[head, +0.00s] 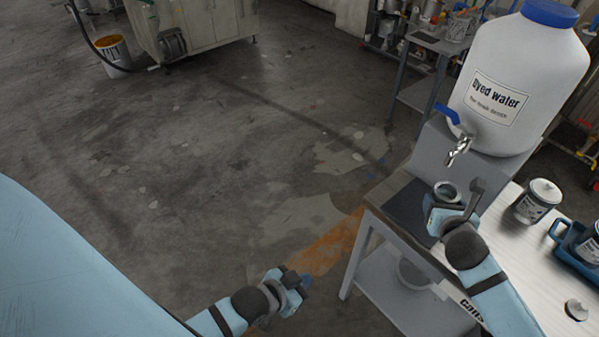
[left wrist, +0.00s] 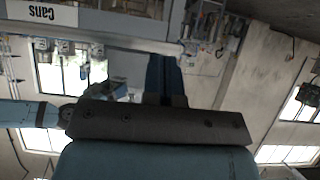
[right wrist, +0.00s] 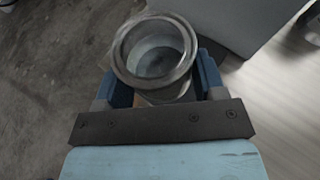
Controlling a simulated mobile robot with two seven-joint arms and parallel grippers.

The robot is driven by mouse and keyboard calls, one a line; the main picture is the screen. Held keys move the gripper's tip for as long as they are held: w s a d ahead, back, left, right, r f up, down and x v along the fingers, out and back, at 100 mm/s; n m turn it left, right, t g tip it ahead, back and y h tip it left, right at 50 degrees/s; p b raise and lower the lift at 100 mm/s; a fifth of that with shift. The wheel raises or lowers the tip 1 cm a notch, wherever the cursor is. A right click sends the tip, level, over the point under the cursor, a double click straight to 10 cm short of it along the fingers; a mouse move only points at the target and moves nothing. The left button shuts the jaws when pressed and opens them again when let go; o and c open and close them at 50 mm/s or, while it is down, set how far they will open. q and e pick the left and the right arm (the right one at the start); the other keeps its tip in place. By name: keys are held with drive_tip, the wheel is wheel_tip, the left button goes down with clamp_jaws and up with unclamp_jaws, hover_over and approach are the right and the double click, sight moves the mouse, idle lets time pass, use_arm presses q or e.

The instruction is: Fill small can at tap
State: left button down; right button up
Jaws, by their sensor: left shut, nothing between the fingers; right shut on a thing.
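A large white container labelled "Dyed water" (head: 545,75) stands on a grey stand at the right. Its metal tap (head: 458,150) has a blue lever (head: 447,114); no stream shows below the spout. My right gripper (head: 440,216) is shut on the small can (head: 447,190), upright and open-topped, below and slightly left of the spout. In the right wrist view the can (right wrist: 154,30) sits between the fingers; I cannot tell whether liquid is inside. My left gripper (head: 295,284) is shut and empty, low and left of the bench; its fingers show in the left wrist view (left wrist: 165,80).
The bench (head: 505,215) carries a dark mat (head: 404,208), a lidded can (head: 537,204), a blue tray (head: 562,243) with another can, and a loose lid (head: 577,310). A bucket (head: 413,274) is on the lower shelf.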

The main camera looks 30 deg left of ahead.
sight(454, 189)
drive_tip(key=shift+r, duration=3)
use_arm(q)
drive_tip(key=shift+n+y, duration=0.4)
drive_tip(key=s+a+r+p, duration=0.1)
drive_tip(key=p, duration=0.1)
drive_tip(key=s+a+r+p, duration=0.1)
drive_tip(key=s+r+p, duration=0.1)
drive_tip(key=p, duration=0.1)
drive_tip(key=shift+a+r, duration=0.15)
drive_tip(key=shift+r, duration=0.05)
use_arm(e)
drive_tip(key=s+d+r+m+h, duration=0.1)
drive_tip(key=s+d+r, duration=0.2)
drive_tip(key=d, duration=0.4)
drive_tip(key=s+d+r+m+h, duration=0.2)
drive_tip(key=s+d+r, duration=0.1)
drive_tip(key=d+r, duration=0.2)
drive_tip(key=s+d+r+m+t+h, duration=0.1)
drive_tip(key=s+d+r+h, duration=0.1)
drive_tip(key=d, duration=0.7)
wheel_tip(454, 189, up, 2)
drive_tip(key=shift+s+d+r+m, duration=0.15)
drive_tip(key=shift+s+m, duration=0.15)
drive_tip(key=shift+s, duration=0.3)
use_arm(q)
drive_tip(key=shift+s, duration=0.1)
